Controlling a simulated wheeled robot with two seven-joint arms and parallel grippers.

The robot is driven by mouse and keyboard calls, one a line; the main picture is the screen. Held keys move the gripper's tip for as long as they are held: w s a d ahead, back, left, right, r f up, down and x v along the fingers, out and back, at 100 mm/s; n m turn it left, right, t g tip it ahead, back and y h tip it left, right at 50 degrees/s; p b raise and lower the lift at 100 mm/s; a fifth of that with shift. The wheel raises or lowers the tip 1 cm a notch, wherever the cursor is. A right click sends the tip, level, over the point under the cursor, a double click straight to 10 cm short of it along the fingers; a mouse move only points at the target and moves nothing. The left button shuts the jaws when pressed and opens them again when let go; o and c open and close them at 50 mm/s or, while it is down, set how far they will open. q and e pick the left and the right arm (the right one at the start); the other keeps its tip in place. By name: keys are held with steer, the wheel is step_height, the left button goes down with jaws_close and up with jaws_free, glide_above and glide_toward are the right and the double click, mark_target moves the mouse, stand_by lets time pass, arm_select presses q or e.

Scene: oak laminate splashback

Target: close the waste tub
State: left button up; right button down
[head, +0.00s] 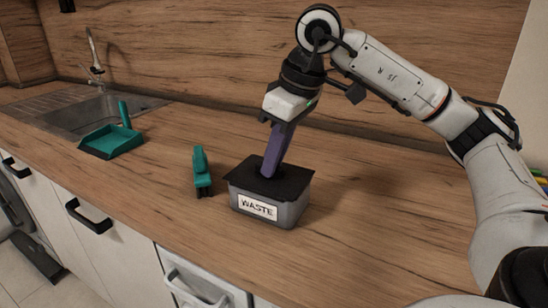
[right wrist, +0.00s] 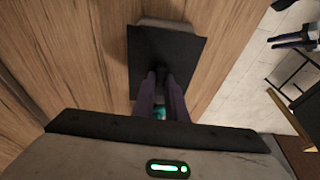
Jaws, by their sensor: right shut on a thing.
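The waste tub (head: 263,208) is a grey box with a white "WASTE" label, standing on the wooden counter. Its dark flat lid (head: 292,186) lies over the top; whether it is fully seated I cannot tell. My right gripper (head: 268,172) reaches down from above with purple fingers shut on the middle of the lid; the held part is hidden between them. In the right wrist view, the lid (right wrist: 165,55) is below the fingers and a grey strip of the tub (right wrist: 167,22) shows past its far edge. My left gripper is not in view.
A teal dustpan (head: 112,143) lies farther left beside the sink (head: 100,108). The counter is clear right of the tub.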

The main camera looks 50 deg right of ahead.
steer(key=shift+f, duration=0.1)
stand_by(0.5)
steer(key=c, duration=1.2)
jaws_free()
